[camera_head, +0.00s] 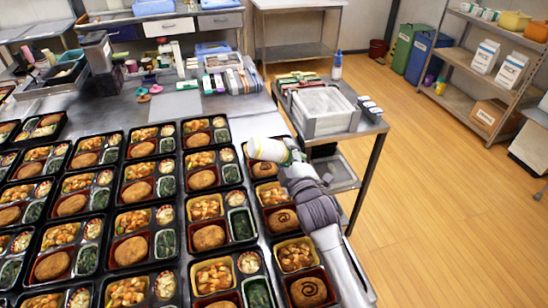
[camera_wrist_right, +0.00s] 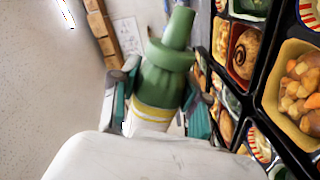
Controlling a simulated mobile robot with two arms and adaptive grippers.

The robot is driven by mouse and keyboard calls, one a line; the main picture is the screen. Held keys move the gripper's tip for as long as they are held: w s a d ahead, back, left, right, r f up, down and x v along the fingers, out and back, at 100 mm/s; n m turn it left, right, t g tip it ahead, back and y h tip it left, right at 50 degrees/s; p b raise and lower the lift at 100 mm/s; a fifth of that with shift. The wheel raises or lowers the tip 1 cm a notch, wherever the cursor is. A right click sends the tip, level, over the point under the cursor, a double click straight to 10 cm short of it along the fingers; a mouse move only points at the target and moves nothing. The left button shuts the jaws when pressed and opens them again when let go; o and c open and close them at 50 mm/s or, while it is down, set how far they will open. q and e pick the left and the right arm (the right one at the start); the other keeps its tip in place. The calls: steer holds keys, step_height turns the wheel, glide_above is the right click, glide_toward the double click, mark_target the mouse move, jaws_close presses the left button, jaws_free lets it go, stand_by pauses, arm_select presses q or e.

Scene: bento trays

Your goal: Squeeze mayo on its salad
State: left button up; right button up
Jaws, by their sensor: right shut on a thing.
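My right gripper (camera_head: 290,158) is shut on the mayo bottle (camera_head: 264,150), which is white with a green end. It holds the bottle tilted well over, above the right-hand column of bento trays. In the right wrist view the teal-padded fingers (camera_wrist_right: 158,108) grip the bottle on both sides, and its green nozzle (camera_wrist_right: 178,30) points to the top of the picture. Small round salad cups sit in the trays, such as one salad (camera_head: 248,262) below the bottle; another salad (camera_wrist_right: 258,145) shows in the right wrist view. The bottle and arm hide part of the trays beneath. My left gripper is out of view.
Several black bento trays (camera_head: 178,249) fill the table. A side table with a white bin (camera_head: 322,108) and a blue-capped bottle (camera_head: 337,66) stands right of the arm. Bottles and containers crowd the table's back. The wooden floor at right is clear.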

steer(key=shift+w+d+f+m+p, duration=0.1)
steer(key=shift+d+f+m+p, duration=0.1)
steer(key=shift+m, duration=0.35)
steer(key=shift+d+f+m+p, duration=0.1)
steer(key=shift+d+m, duration=0.1)
steer(key=shift+m, duration=0.35)
steer(key=shift+w+d+f+m, duration=0.15)
steer(key=shift+d+m, duration=0.1)
steer(key=shift+m, duration=0.55)
steer(key=shift+d+f+m+b, duration=0.3)
steer(key=shift+f+m, duration=0.45)
steer(key=shift+m, duration=0.05)
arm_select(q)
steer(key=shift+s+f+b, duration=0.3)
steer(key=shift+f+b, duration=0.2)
arm_select(e)
steer(key=shift+f, duration=0.95)
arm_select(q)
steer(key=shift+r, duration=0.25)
arm_select(e)
steer(key=c, duration=0.4)
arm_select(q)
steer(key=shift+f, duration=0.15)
arm_select(e)
steer(key=shift+w+a, duration=0.15)
steer(key=shift+w, duration=0.25)
steer(key=shift+c, duration=0.5)
